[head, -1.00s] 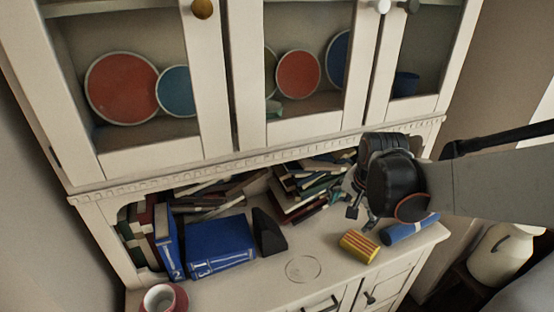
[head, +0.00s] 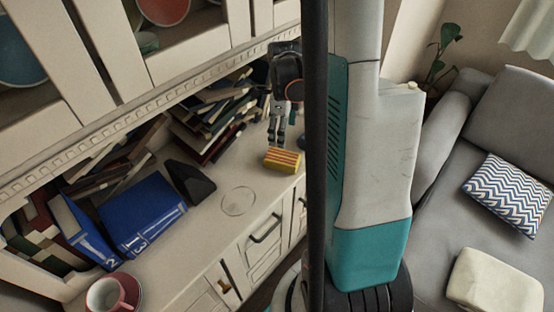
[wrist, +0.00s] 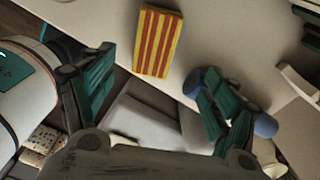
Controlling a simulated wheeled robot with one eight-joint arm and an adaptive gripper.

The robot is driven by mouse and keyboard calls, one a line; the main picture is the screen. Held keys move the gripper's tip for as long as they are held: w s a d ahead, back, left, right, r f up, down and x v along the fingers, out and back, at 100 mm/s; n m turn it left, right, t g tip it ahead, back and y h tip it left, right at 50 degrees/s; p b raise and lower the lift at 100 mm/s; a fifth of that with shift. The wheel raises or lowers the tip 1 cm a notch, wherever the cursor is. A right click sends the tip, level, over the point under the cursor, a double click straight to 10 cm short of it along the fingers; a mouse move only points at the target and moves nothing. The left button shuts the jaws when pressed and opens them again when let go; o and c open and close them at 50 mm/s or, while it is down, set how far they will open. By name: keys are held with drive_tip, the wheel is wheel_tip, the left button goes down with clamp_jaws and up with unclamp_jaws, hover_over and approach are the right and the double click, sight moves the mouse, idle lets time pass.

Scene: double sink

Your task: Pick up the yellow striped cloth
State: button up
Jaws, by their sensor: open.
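The yellow striped cloth (head: 283,158), a small block-like bundle with red stripes, lies on the cabinet's counter near its front edge. In the wrist view the cloth (wrist: 157,42) is at the top centre, beyond and between my fingers. My gripper (head: 277,138) hangs just above and behind the cloth in the head view, pointing down. In the wrist view my gripper (wrist: 158,95) has its two fingers wide apart with nothing between them. A blue rolled item (wrist: 264,126) shows behind the right finger, which partly hides it.
Blue books (head: 140,213), a dark wedge (head: 190,183) and a pile of books (head: 212,118) stand on the counter (head: 225,225). A cup (head: 105,294) on a saucer is at the near left. A sofa (head: 440,200) is on the right. My arm blocks the middle of the head view.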

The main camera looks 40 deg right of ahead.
drive_tip(key=b, duration=0.2)
hover_over(279, 155)
drive_tip(key=d, duration=0.1)
drive_tip(key=f, duration=0.6)
drive_tip(key=shift+s+f, duration=0.15)
drive_tip(key=shift+s, duration=0.05)
drive_tip(key=shift+w+a+f+b, duration=0.15)
drive_tip(key=shift+f+b, duration=0.25)
drive_tip(key=shift+f, duration=0.5)
drive_tip(key=shift+a+f+b, duration=0.2)
drive_tip(key=shift+f+b, duration=0.25)
drive_tip(key=shift+f, duration=0.45)
drive_tip(key=shift+w+a+f+b, duration=0.15)
drive_tip(key=shift+f+b, duration=0.25)
drive_tip(key=shift+f, duration=0.5)
drive_tip(key=shift+s, duration=0.1)
drive_tip(key=c, duration=1.1)
drive_tip(key=shift+r, duration=0.1)
wheel_tip(279, 155, up, 10)
drive_tip(key=p, duration=0.4)
